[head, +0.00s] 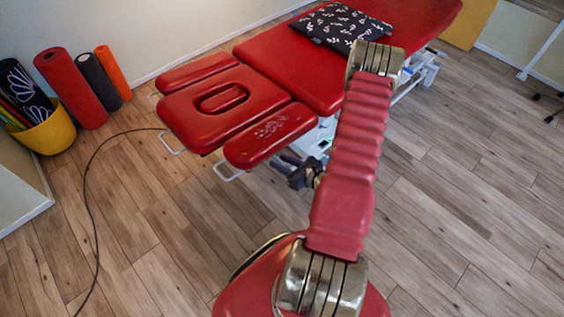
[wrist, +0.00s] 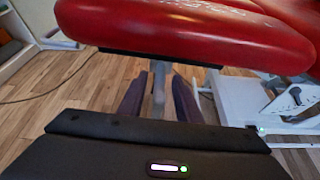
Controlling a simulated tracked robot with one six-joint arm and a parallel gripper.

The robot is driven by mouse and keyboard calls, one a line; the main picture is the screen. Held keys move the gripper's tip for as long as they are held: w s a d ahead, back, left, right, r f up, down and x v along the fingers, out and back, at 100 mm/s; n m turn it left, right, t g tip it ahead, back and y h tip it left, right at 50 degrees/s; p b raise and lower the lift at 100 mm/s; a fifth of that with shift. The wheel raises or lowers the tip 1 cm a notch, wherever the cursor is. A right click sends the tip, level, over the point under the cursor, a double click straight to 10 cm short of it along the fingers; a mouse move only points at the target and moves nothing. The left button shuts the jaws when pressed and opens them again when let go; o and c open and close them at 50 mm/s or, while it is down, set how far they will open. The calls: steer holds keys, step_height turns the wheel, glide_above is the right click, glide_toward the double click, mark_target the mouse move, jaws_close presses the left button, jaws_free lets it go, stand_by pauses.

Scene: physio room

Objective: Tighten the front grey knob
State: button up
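The red treatment table (head: 300,70) has a headrest with a face hole (head: 185,115) and two armrest pads. My gripper (head: 286,161) is low beside the near armrest (head: 270,135), at the table's head end. In the wrist view my gripper (wrist: 158,98) has its two dark fingers apart, below the red pad (wrist: 190,30). A grey upright piece (wrist: 158,90) shows between the fingers, with gaps on both sides. I cannot tell whether it is the front grey knob or a post. No knob is clear in the head view.
A white table frame with a lever (wrist: 292,95) stands right of the gripper in the wrist view. Metal loops (head: 228,175) stick out from the pads. A black cable (head: 90,190) crosses the floor. Rolled mats (head: 72,88) and a yellow basket (head: 45,132) stand at the left wall.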

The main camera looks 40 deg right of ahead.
steer(key=shift+w, duration=0.1)
steer(key=shift+c, duration=0.3)
jaws_close()
steer(key=shift+d, duration=0.15)
